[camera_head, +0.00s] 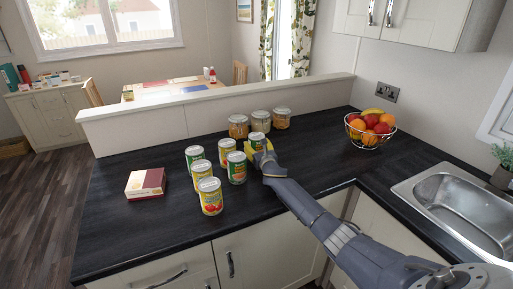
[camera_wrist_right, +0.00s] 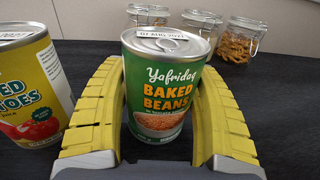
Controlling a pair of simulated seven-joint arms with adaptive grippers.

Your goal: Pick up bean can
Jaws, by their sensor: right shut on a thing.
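The bean can (camera_head: 258,140) is green with a silver lid and stands upright on the dark counter or just above it; I cannot tell which. In the right wrist view the bean can (camera_wrist_right: 162,85) shows its "Baked Beans" label facing me. My right gripper (camera_head: 262,152) has its yellow fingers around the can, one on each side, and is shut on it. The fingers hide the can's lower part in the head view. My left gripper is not in view.
Several other cans stand left of the gripper, including a green can (camera_head: 236,168) and a tomato can (camera_head: 210,197). Glass jars (camera_head: 260,122) stand behind. A red and white box (camera_head: 146,183) lies left. A fruit bowl (camera_head: 370,130) and sink (camera_head: 455,200) are right.

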